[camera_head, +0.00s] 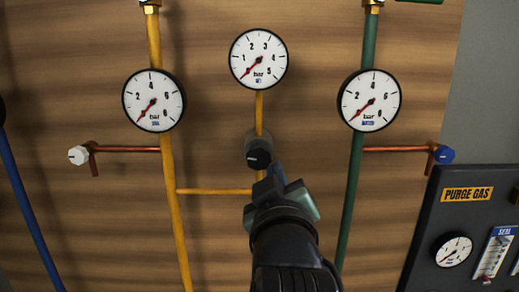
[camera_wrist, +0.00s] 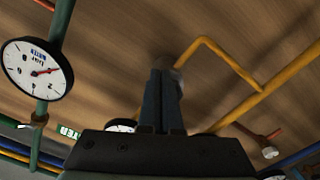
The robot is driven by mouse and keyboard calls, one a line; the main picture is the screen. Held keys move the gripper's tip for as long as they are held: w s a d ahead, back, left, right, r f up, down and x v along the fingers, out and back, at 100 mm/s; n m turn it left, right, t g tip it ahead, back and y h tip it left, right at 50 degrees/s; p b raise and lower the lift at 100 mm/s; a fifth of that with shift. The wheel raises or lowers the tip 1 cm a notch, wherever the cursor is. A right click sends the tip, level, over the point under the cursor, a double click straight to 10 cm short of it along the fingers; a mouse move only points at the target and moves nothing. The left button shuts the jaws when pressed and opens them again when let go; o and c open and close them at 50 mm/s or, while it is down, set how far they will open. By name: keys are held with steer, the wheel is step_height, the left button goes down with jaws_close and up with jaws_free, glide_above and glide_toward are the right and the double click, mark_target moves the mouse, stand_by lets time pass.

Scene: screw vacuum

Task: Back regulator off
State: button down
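The regulator, a dark knob in a grey round body (camera_head: 259,154), sits on the yellow pipe under the middle gauge (camera_head: 258,58). That gauge's red needle points to the low end, near 0. My gripper (camera_head: 272,182) is just below and in front of the knob in the head view. In the wrist view my two fingers (camera_wrist: 163,78) lie close together with only a thin gap between them. The grey regulator body (camera_wrist: 177,73) shows beside their tips, partly hidden. I see nothing held between the fingers; contact with the knob cannot be told.
A left gauge (camera_head: 154,100) and a right gauge (camera_head: 369,100) flank the regulator, both needles low. A white knob (camera_head: 78,155) and a blue knob (camera_head: 444,154) end copper side pipes. A purge gas panel (camera_head: 430,225) stands at lower right. Yellow and green pipes run near my arm.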

steer(key=shift+a+r, duration=0.1)
steer(key=shift+r, duration=0.05)
steer(key=s, duration=0.6)
steer(key=shift+d+f, duration=0.3)
steer(key=shift+d, duration=0.05)
stand_by(0.4)
